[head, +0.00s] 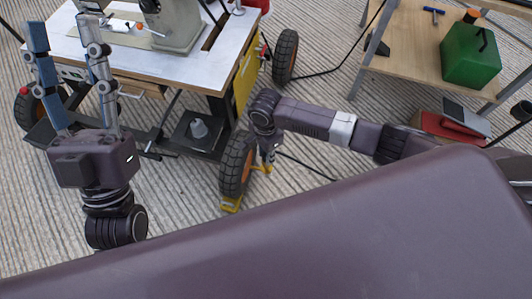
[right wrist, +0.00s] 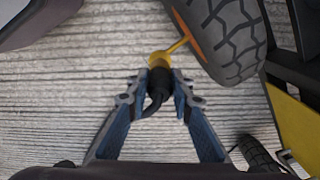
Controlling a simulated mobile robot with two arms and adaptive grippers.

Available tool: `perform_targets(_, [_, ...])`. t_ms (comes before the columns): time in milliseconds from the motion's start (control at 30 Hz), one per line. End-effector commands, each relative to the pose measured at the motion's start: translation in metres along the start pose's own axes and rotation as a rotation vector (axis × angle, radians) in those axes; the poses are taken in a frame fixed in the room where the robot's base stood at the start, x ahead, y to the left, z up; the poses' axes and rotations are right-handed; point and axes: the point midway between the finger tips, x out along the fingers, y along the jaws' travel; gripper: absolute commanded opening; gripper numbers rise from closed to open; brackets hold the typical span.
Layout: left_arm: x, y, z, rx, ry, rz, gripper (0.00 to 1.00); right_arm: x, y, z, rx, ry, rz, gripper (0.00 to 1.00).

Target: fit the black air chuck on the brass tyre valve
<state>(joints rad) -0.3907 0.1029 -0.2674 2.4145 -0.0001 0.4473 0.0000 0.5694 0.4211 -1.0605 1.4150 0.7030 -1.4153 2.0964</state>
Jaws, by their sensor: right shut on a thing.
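The black air chuck (right wrist: 159,84) is between the fingertips of my right gripper (right wrist: 161,92), which is shut on it; a black hose curves back from it. The brass tyre valve (right wrist: 158,60) is straight ahead of the chuck, on a yellow stem reaching the wheel (right wrist: 222,38). The chuck's front end meets the brass part in the picture; I cannot tell whether it is seated on it. In the head view my right gripper (head: 267,158) points down beside the cart's wheel (head: 236,163). My left gripper (head: 63,30) is open and empty, fingers up.
The cart (head: 225,72) carries a sewing machine (head: 172,22). A wooden bench (head: 405,62) with a green can (head: 471,55) stands back right. A red box (head: 450,127) is at right. Ribbed floor left of the wheel is clear.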

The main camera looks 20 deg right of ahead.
Motion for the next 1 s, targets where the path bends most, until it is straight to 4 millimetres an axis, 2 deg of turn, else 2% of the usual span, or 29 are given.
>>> perform_targets(1000, [-0.001, -0.003, 0.028, 0.008, -0.127, -0.005, 0.4, 0.001, 0.0, 0.001, 0.001, 0.0, 0.0, 0.0])
